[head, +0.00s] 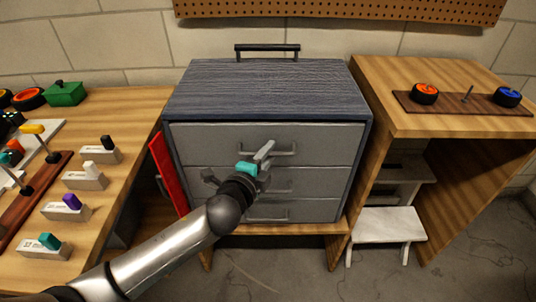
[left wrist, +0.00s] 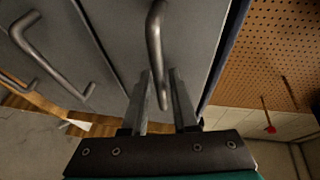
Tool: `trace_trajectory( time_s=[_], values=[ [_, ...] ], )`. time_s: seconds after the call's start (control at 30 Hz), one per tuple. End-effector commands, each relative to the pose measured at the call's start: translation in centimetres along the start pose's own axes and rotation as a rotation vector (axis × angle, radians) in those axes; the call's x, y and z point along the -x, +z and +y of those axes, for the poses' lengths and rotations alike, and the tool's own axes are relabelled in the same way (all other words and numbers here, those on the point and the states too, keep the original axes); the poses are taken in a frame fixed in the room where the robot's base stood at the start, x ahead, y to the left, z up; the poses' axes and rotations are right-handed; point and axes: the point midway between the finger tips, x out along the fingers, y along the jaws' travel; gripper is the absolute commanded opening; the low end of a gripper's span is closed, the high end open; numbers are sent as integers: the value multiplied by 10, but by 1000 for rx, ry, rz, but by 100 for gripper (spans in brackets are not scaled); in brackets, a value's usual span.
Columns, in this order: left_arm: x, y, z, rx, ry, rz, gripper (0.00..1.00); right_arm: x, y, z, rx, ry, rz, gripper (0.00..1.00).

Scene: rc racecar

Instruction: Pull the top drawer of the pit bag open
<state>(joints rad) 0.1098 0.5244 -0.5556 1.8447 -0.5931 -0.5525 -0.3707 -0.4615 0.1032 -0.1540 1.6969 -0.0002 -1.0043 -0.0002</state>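The pit bag (head: 262,92) is a dark blue box with a carry handle on top and several grey drawers in front. The top drawer (head: 212,139) looks flush with the front. My left gripper (head: 264,152) is at this handle. In the left wrist view, the top drawer handle (left wrist: 155,40) reaches down between the two open fingers (left wrist: 165,100), with a small gap on each side. My right gripper is in neither view.
A red panel (head: 168,174) stands at the bag's left side. A wooden bench (head: 120,190) with labelled blocks is on the left. A wooden table (head: 400,70) with wheels on a board is on the right. A white step stool (head: 388,224) stands below it.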

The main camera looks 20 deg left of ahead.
Motion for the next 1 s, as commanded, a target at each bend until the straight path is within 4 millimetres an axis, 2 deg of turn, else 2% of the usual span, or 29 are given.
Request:
trace_trajectory(
  time_s=[0.17, 0.4, 0.43, 1.0],
  values=[
    [0, 0, 0, 0, 0, 0, 27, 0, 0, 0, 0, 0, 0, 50],
    [0, 0, 0, 0, 0, 0, 1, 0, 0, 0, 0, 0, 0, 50],
    [0, 0, 0, 0, 0, 0, 0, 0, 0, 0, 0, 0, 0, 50],
    [0, 0, 0, 0, 0, 0, 0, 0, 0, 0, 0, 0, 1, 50]
  ],
)
